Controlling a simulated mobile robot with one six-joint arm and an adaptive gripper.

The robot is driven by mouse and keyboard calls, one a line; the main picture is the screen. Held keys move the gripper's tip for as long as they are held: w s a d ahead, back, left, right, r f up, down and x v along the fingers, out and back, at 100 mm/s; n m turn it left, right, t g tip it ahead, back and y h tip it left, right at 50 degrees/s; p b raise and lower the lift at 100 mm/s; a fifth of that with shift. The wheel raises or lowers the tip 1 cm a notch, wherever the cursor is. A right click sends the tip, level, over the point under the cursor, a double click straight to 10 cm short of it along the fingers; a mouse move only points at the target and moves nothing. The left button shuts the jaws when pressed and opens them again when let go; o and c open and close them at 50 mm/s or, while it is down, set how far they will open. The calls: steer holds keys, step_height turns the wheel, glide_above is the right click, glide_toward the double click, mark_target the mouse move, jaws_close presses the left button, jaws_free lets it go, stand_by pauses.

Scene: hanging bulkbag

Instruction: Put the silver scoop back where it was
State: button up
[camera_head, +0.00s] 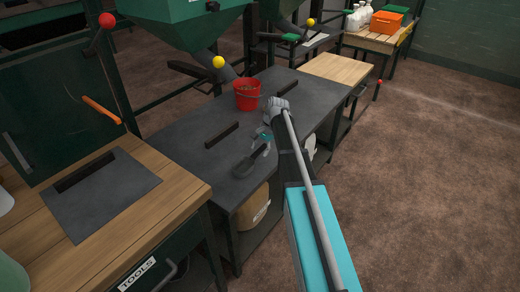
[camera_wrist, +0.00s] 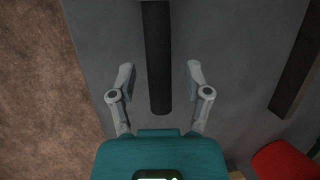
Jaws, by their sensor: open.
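A dark grey scoop (camera_head: 244,168) lies on the dark grey tabletop, close to its front edge. It looks dark rather than silver here. My gripper (camera_head: 262,148) is just over its handle end in the head view. In the wrist view, a dark handle (camera_wrist: 157,65) runs up the picture between the two spread fingers of my gripper (camera_wrist: 158,75). There is a gap on each side, and neither finger touches it. The scoop's bowl is out of the wrist view.
A red bucket (camera_head: 247,94) stands behind my gripper; it shows at the wrist view's lower right (camera_wrist: 284,160). A dark bar (camera_head: 221,134) lies on the grey tabletop (camera_head: 185,150). Green hoppers (camera_head: 185,22) hang above the back. A wooden bench (camera_head: 150,205) stands at left.

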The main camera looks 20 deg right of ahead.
steer(key=p+v, duration=1)
steer(key=v, duration=0.1)
stand_by(0.4)
steer(key=shift+r, duration=0.15)
stand_by(0.5)
steer(key=s+a+n+h, duration=0.1)
steer(key=s+a+n, duration=0.2)
steer(key=s, duration=0.4)
steer(key=s+a+n+h, duration=0.1)
steer(key=s+a+n, duration=0.3)
steer(key=s, duration=0.4)
steer(key=s+a+f+n+h, duration=0.1)
steer(key=s+a+n+h, duration=0.1)
steer(key=s, duration=0.6)
steer(key=a+n, duration=0.1)
steer(key=a, duration=0.1)
steer(key=shift+a, duration=0.35)
steer(key=shift+w, duration=0.1)
